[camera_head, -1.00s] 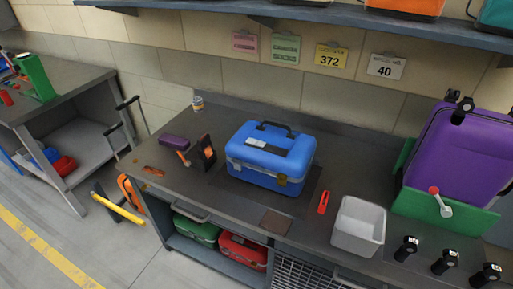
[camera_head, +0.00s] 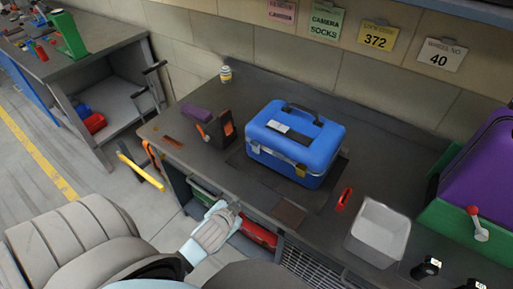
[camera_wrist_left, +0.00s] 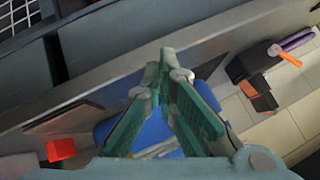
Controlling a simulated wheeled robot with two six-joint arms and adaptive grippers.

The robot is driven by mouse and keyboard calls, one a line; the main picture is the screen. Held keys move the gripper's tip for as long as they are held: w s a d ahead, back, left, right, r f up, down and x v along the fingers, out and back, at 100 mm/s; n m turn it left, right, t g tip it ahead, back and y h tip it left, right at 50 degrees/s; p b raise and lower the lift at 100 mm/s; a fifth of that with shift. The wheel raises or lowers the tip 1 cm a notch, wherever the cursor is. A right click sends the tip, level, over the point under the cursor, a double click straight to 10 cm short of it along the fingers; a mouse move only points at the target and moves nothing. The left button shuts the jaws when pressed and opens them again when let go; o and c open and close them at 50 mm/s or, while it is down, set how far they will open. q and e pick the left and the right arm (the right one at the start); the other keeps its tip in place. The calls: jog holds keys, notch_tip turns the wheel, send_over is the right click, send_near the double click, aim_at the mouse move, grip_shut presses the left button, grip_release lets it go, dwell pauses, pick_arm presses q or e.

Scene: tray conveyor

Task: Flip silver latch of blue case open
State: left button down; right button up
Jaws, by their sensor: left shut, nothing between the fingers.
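The blue case (camera_head: 318,149) sits closed on the dark workbench, its black handle on top. A small pale latch (camera_head: 301,169) shows on its front near the right corner, and another small fitting (camera_head: 254,149) shows further left; whether either is flipped cannot be told. My left gripper (camera_head: 232,208) is in front of the bench's front edge, apart from the case and below-left of it in the picture. In the left wrist view its green-padded fingers (camera_wrist_left: 166,58) meet at the tips, empty, with part of the blue case (camera_wrist_left: 152,128) visible behind them. My right gripper is out of view.
Left of the case are a black-and-orange holder (camera_head: 217,131) and a purple item (camera_head: 195,113). Right of it are a red tool (camera_head: 344,199) and a grey bin (camera_head: 378,233). A dark brown patch (camera_head: 289,214) lies in front of the case. Colored cases stand on the lower shelf.

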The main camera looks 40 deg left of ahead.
pick_arm(q)
jog(key=w+d+r+m+t+h, duration=0.1)
jog(key=w+r+m+t, duration=0.5)
jog(key=r, duration=0.5)
jog(key=w+d+r+m+t+h, duration=0.1)
jog(key=w+r+m+t+h, duration=0.3)
jog(key=w+r, duration=0.6)
jog(key=s+d+r+m+t+h, duration=0.1)
jog(key=d+r+m+h, duration=0.6)
jog(key=r+m, duration=0.25)
jog(key=m+g+y, duration=0.8)
jog(key=m+g, duration=0.6)
send_near(255, 149)
notch_tip(255, 149, down, 6)
jog(key=d+b, duration=0.1)
jog(key=b, duration=0.8)
jog(key=shift+s+y, duration=0.3)
jog(key=shift+s, duration=0.1)
